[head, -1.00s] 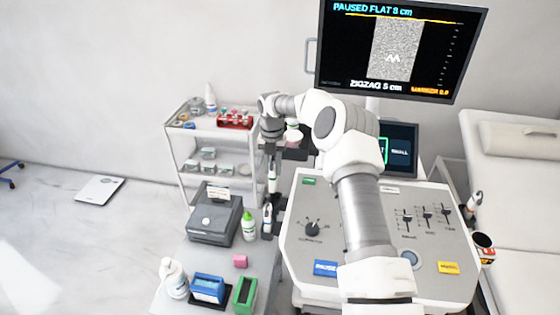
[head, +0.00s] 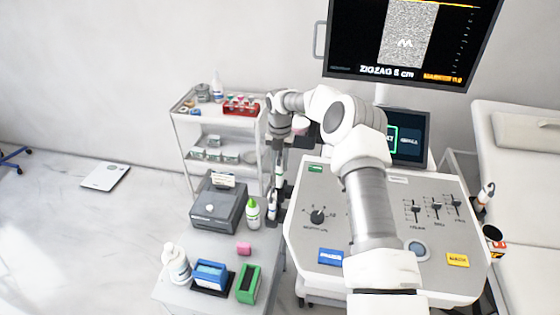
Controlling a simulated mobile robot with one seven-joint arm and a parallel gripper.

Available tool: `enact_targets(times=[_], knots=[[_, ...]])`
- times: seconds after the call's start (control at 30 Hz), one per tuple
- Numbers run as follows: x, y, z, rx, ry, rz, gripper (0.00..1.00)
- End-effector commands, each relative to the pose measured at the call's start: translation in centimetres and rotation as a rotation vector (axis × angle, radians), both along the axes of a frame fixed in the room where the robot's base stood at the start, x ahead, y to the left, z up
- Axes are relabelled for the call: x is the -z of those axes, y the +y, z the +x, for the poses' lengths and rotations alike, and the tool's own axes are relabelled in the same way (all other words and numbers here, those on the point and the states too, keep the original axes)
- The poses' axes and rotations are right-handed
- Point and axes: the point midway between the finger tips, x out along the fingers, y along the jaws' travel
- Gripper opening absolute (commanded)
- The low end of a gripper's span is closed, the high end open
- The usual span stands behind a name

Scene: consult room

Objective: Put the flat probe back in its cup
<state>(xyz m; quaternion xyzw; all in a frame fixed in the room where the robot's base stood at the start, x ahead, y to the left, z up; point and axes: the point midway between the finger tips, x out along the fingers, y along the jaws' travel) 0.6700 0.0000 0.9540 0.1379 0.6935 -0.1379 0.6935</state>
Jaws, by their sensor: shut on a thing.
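My gripper (head: 280,150) points down at the left edge of the grey console. It is shut on a slim white probe with a green band (head: 279,171), held upright; I take this to be the flat probe. Dark holder parts sit close below it, and I cannot tell whether its lower end is in a cup or just above one. Another white probe (head: 272,204) stands upright just in front, at the console's left side. A further probe (head: 486,192) stands in a dark holder on the console's right side. The flat probe's cup cannot be clearly made out.
The console (head: 385,235) has knobs, sliders and coloured buttons. On the left a side table (head: 225,255) holds a grey printer-like box (head: 218,205), a green-white bottle (head: 253,213) and small racks. A white trolley (head: 195,128) stands behind. A monitor (head: 405,40) rises above.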

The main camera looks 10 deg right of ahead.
Motion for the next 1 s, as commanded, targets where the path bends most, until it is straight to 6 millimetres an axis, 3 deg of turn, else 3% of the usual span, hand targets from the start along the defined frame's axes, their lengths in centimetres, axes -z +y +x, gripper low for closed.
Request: enact_targets(times=[0.5,1.0], knots=[[4.1,0.0,0.0,0.0,-0.001,0.0,0.0],[4.5,0.0,0.0,0.0,-0.001,0.0,0.0]])
